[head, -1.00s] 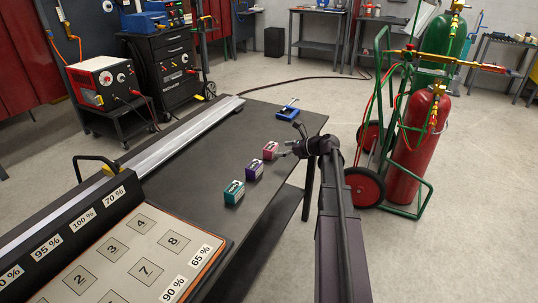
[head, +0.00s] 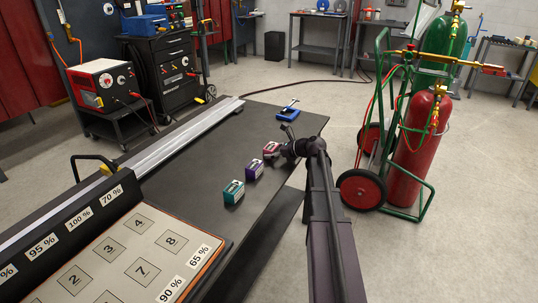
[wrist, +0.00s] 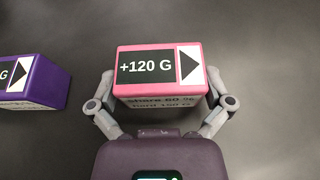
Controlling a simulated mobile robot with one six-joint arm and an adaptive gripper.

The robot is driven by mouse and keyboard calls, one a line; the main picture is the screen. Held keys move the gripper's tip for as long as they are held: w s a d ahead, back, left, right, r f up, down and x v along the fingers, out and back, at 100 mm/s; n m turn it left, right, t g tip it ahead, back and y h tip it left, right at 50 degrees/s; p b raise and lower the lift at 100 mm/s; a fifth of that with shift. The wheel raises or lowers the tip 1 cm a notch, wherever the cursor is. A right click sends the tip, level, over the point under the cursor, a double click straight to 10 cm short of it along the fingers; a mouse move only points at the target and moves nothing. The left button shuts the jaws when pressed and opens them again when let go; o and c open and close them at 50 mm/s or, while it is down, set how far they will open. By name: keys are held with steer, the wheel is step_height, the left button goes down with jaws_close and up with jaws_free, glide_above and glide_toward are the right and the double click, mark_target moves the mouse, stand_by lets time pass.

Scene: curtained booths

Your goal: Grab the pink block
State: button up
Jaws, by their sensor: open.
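The pink block (head: 270,149) stands on the dark table (head: 255,118), last in a short row of blocks. In the wrist view the pink block (wrist: 158,72) has a "+120 G" label and an arrow on top. My gripper (wrist: 160,92) is open, with one finger on each side of the block's near part. I cannot tell whether the fingertips touch it. In the head view my gripper (head: 283,150) is at the block's right side and hides part of it.
A purple block (head: 253,169) stands close by and also shows at the left of the wrist view (wrist: 30,83). A teal block (head: 233,192) is nearer. A blue clamp-like tool (head: 288,114) lies farther back. A numbered board (head: 225,243) covers the table's near end.

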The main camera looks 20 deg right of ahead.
mark_target(271, 146)
stand_by(0.5)
steer(key=c, duration=1)
steer(key=shift+r, duration=0.2)
steer(key=shift+r+p, duration=1.65)
steer(key=shift+p, duration=0.2)
steer(key=s+a, duration=0.1)
steer(key=s, duration=0.4)
steer(key=s+a+r+p, duration=0.1)
steer(key=s, duration=0.4)
steer(key=s+a, duration=0.1)
steer(key=s, duration=0.4)
steer(key=shift+s+r, duration=0.2)
steer(key=shift+s, duration=0.1)
